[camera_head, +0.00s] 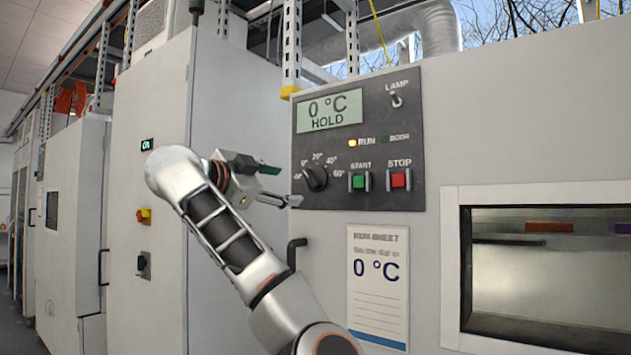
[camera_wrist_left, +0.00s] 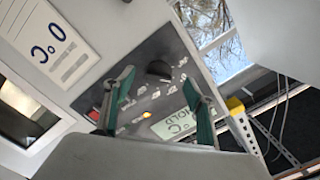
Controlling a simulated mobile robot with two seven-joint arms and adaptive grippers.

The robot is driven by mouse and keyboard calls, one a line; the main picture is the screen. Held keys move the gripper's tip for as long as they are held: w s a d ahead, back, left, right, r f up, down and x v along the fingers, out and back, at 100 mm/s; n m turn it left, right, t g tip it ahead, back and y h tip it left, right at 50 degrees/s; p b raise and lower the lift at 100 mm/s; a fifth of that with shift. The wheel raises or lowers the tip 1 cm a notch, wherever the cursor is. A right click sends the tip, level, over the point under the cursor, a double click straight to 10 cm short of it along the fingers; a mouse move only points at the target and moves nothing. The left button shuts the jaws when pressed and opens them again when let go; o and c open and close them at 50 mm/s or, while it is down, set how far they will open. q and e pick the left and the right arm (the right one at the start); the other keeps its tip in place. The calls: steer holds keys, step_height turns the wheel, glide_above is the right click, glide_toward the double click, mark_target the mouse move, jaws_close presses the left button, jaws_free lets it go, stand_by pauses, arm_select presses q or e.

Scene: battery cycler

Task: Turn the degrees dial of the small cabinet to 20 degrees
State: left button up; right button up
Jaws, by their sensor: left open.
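The black degrees dial (camera_head: 316,178) sits on the dark control panel (camera_head: 375,115), with degree marks around its top. Its pointer seems to face the upper left, near the 0° mark, but is hard to read. The display (camera_head: 330,110) reads 0 °C HOLD. My left gripper (camera_head: 281,184) is open and empty, just left of the dial, apart from it in the head view. In the left wrist view, the dial (camera_wrist_left: 158,70) appears between and beyond the two green-padded fingers (camera_wrist_left: 160,82). My right gripper is not in view.
Green START (camera_head: 359,182) and red STOP (camera_head: 398,180) buttons sit right of the dial. A LAMP switch (camera_head: 396,101) is above. The run sheet (camera_head: 377,305) below reads 0 °C. A black handle (camera_head: 296,252) sticks out at lower left; a window (camera_head: 545,265) is at right.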

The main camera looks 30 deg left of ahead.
mark_target(309, 179)
arm_select(q)
steer(key=shift+m+h, duration=0.3)
steer(key=shift+m, duration=0.1)
steer(key=w, duration=0.2)
steer(key=w+d+r+p, duration=0.1)
steer(key=w, duration=0.2)
steer(key=w+d+p, duration=0.1)
steer(key=w, duration=0.1)
steer(key=shift+w+r, duration=0.15)
steer(key=shift+r, duration=0.25)
steer(key=c, duration=1.1)
